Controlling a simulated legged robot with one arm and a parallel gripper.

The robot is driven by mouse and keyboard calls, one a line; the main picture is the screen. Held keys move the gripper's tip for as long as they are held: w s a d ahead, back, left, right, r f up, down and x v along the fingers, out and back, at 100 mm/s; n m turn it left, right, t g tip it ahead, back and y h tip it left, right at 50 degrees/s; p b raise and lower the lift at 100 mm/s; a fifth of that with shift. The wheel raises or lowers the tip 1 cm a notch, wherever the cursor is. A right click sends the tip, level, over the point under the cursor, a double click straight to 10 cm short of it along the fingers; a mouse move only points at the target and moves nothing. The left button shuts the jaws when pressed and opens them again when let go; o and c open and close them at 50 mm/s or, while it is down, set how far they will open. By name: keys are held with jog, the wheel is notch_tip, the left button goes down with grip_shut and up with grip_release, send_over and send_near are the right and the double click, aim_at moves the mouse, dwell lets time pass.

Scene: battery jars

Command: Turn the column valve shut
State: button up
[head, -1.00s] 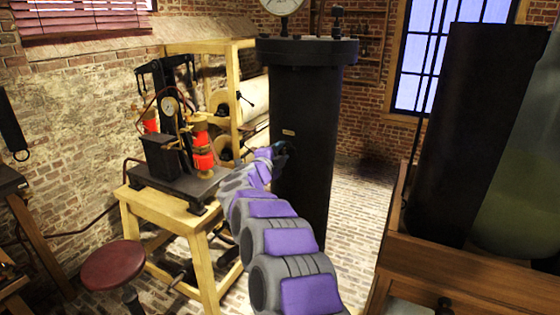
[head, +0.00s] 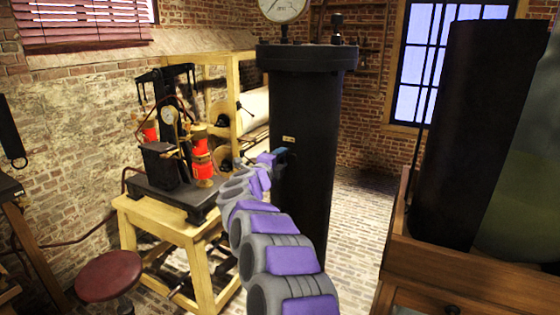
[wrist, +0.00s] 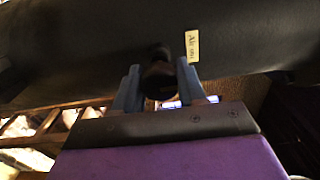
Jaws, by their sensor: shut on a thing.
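The column (head: 300,190) is a tall, dark, upright cylinder with a flanged top, standing mid-view in the head view. A small pale label (head: 288,139) is on its side. My gripper (head: 284,154) is at the column's side, just below the label. In the wrist view, the column (wrist: 90,50) lies across the picture, with the label (wrist: 192,46) beside my blue-grey fingers. My gripper is shut on a dark, round valve knob (wrist: 158,82), which sticks out from the column. The knob's turned angle cannot be told. In the head view, my gripper hides the knob.
A wooden stand (head: 160,228) with a dark apparatus and red coils is left of my arm. A red stool (head: 108,275) is at lower left. A wooden cabinet (head: 470,270) bearing large jars is at right. Brick floor (head: 355,220) is open right of the column.

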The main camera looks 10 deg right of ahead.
jog(key=o, duration=0.8)
jog(key=shift+f, duration=0.3)
jog(key=shift+c, duration=0.2)
jog(key=shift+o, duration=1.3)
jog(key=shift+r, duration=0.15)
jog(key=v, duration=1.7)
jog(key=shift+a, duration=0.25)
jog(key=shift+s, duration=0.1)
